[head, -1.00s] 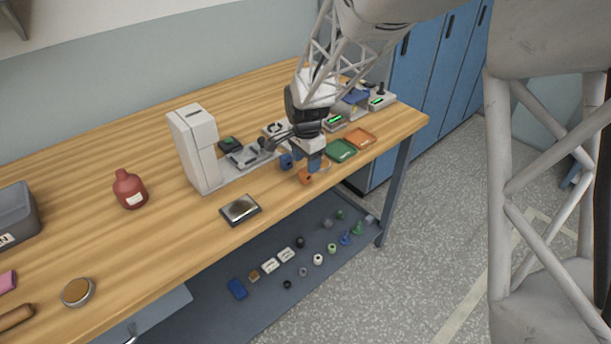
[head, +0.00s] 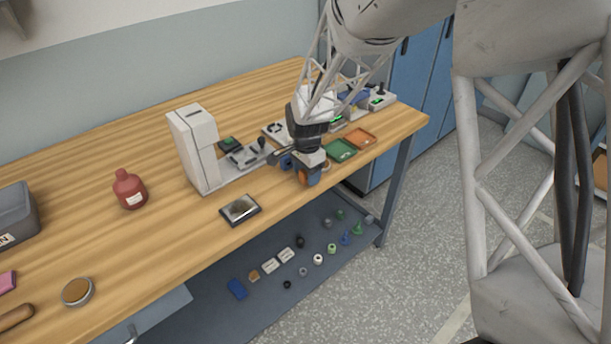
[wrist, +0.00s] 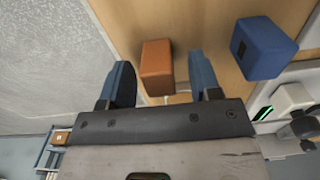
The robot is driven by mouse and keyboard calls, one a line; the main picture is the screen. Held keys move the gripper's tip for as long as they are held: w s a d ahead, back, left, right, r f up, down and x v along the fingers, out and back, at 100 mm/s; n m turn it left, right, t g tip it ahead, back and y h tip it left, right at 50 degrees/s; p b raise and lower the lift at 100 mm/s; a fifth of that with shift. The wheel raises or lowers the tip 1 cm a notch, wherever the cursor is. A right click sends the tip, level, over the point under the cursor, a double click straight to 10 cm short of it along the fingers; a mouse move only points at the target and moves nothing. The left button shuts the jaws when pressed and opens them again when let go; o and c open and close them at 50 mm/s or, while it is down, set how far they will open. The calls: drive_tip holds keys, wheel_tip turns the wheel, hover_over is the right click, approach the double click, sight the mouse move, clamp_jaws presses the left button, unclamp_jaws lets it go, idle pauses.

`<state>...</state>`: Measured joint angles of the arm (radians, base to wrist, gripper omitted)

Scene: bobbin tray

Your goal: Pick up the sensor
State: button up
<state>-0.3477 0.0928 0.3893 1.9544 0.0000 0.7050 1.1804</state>
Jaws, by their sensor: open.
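An orange block (wrist: 157,68) stands near the front edge of the bench, with a small pale piece showing at its lower end. A blue block (wrist: 263,48) with a dark patch on one side stands to its right in the wrist view. I cannot tell from looks alone which one is the sensor. My gripper (wrist: 160,62) is open, with one blue finger on each side of the orange block and gaps showing. In the head view my gripper (head: 308,172) hides part of the orange block (head: 302,178); the blue block (head: 286,162) is just left of it.
A green tray (head: 341,150) and an orange tray (head: 360,138) lie to the right. A white machine (head: 195,148) stands to the left, with a dark-topped plate (head: 240,209) in front of it. The bench edge is close to my gripper.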

drive_tip(key=c, duration=1)
drive_tip(key=shift+r, duration=0.2)
drive_tip(key=shift+r, duration=0.5)
drive_tip(key=shift+s+d+r, duration=0.1)
drive_tip(key=shift+s+r, duration=0.1)
drive_tip(key=shift+r, duration=0.4)
drive_tip(key=shift+s+r, duration=0.15)
drive_tip(key=shift+r, duration=0.4)
drive_tip(key=s+d, duration=0.2)
drive_tip(key=s, duration=0.5)
drive_tip(key=s+d+r, duration=0.1)
drive_tip(key=s+d, duration=0.2)
drive_tip(key=s, duration=0.4)
drive_tip(key=shift+s+r, duration=0.15)
drive_tip(key=shift+s, duration=0.05)
